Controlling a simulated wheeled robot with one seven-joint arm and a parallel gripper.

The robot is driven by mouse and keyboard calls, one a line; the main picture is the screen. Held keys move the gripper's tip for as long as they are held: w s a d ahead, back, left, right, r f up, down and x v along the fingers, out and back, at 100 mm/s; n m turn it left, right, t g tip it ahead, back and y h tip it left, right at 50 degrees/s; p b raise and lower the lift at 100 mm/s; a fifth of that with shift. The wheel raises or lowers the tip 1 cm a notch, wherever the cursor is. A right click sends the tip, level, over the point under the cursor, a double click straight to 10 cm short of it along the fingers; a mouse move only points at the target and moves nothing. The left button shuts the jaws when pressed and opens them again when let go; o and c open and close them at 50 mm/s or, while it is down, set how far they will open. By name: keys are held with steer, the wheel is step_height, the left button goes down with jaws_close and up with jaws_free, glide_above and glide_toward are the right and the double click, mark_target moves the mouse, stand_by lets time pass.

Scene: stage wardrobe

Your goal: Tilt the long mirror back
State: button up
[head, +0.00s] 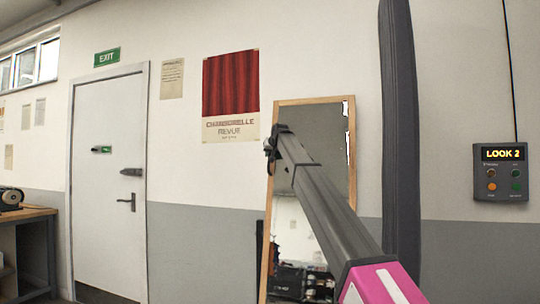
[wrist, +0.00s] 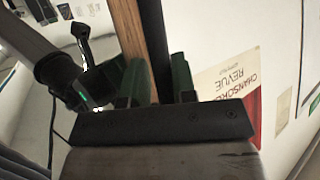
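The long mirror (head: 300,235) has a light wooden frame and stands nearly upright against the wall, leaning slightly. My arm reaches across its front, and my gripper (head: 272,148) is at the left side of its frame, in the upper half. In the wrist view, the wooden frame edge (wrist: 130,35) runs between the two dark green fingers of my gripper (wrist: 160,80). The mirror glass on the left there reflects my arm. My arm hides part of the mirror's right side and lower right.
A red-curtain poster (head: 231,95) hangs on the wall left of the mirror. A white door (head: 108,190) stands further left, with a workbench (head: 30,212) at the far left. A grey control box (head: 501,172) reading "LOOK 2" is on the right wall.

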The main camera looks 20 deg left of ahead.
steer(key=v, duration=1)
steer(key=shift+s+d+r, duration=0.15)
steer(key=shift+s+r, duration=0.1)
